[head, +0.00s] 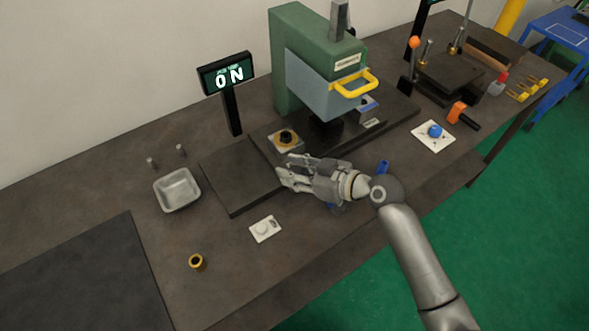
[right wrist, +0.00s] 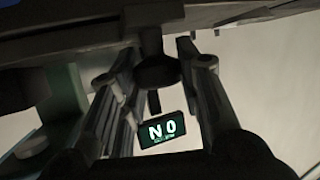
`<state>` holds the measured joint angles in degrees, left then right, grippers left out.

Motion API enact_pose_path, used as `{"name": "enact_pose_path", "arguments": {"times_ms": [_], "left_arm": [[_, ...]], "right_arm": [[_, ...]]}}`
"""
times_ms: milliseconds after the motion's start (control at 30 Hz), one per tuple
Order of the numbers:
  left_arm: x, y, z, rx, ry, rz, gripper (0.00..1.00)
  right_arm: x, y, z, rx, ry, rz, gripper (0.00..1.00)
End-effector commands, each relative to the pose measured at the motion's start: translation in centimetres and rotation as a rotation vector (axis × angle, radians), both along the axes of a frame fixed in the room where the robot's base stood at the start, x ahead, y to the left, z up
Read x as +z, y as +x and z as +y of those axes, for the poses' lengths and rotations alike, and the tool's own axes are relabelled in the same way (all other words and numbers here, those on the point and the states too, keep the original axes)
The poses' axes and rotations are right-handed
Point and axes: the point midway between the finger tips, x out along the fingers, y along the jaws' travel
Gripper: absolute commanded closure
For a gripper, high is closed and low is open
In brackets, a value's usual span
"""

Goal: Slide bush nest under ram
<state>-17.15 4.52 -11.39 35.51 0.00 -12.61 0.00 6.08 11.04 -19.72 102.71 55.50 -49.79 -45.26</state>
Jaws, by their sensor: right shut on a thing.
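The nest (head: 285,141), a pale square plate with a brass ring and black centre, sits on the dark slide base left of the green press (head: 292,65). The press's dark lower part (head: 325,128) shows below the blue-grey guard; I cannot make out the ram clearly. My right gripper (head: 285,171) is low over the base, in front of the nest. In the right wrist view, its fingers (right wrist: 160,85) are around a dark knob (right wrist: 156,72); how the knob joins the nest is hidden. My left gripper is not in view.
A lit ON sign (head: 228,75) stands behind. A metal tray (head: 178,191), a brass bush (head: 197,262) and a white plate (head: 265,229) lie at left and front. An orange-headed hammer (head: 458,112) and a blue knob (head: 435,131) are at right.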

Motion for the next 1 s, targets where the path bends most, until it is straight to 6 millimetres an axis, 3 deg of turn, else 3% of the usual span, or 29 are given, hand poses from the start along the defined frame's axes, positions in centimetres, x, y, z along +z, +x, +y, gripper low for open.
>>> {"name": "enact_pose_path", "arguments": {"times_ms": [233, 700, 1000], "left_arm": [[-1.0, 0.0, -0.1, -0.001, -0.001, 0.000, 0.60], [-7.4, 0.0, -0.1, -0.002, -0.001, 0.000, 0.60], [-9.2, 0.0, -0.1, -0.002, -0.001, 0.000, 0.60]], "right_arm": [[-0.4, 0.7, -1.0, -0.002, -0.003, -0.003, 1.00], [-0.7, 5.9, -8.6, -0.005, -0.006, -0.005, 1.00], [-0.2, 7.5, -11.2, -0.002, -0.001, 0.000, 1.00]]}}
